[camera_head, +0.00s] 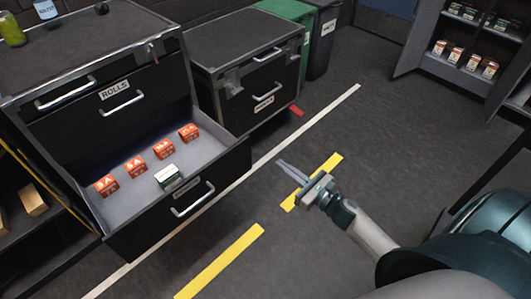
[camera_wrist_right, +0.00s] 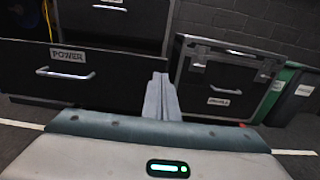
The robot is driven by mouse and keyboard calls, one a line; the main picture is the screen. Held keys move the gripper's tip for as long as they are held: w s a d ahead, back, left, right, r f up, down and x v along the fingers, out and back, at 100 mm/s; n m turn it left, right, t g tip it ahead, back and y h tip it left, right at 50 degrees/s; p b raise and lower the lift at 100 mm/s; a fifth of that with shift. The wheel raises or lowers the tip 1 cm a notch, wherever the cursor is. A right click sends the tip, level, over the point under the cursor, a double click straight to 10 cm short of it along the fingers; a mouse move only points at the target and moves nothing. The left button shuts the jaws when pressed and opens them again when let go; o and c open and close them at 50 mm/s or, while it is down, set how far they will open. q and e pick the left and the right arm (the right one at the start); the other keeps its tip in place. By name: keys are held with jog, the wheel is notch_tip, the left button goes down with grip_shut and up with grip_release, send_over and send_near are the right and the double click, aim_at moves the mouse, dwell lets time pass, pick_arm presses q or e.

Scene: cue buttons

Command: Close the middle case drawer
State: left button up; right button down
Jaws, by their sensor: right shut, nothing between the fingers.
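A dark case with drawers (camera_head: 140,52) stands at the left. Its lower drawer (camera_head: 235,165) is pulled far out, with a silver handle (camera_head: 192,198) on its front. In the right wrist view this drawer front (camera_wrist_right: 110,88) carries a POWER label (camera_wrist_right: 68,55). The drawer above, labelled ROLLS (camera_head: 114,90), is shut. My right gripper (camera_head: 283,164) is shut and empty, held over the floor to the right of the open drawer, apart from it. Its fingers also show in the right wrist view (camera_wrist_right: 160,95). My left gripper is not in view.
Several red boxes (camera_head: 162,149) and one white-and-dark box (camera_head: 168,177) sit inside the open drawer. A second dark case (camera_head: 240,75) stands behind it, with green (camera_head: 283,12) and dark bins beyond. Open cupboard shelves (camera_head: 460,68) are at upper right.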

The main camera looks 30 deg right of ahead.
jog(key=p, duration=0.1)
send_near(246, 139)
jog(key=x, duration=0.5)
jog(key=shift+w+a, duration=0.15)
jog(key=shift+w, duration=0.55)
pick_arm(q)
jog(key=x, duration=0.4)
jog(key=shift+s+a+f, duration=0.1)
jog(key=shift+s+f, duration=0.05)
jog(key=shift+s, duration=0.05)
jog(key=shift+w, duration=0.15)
pick_arm(e)
jog(key=shift+f, duration=0.1)
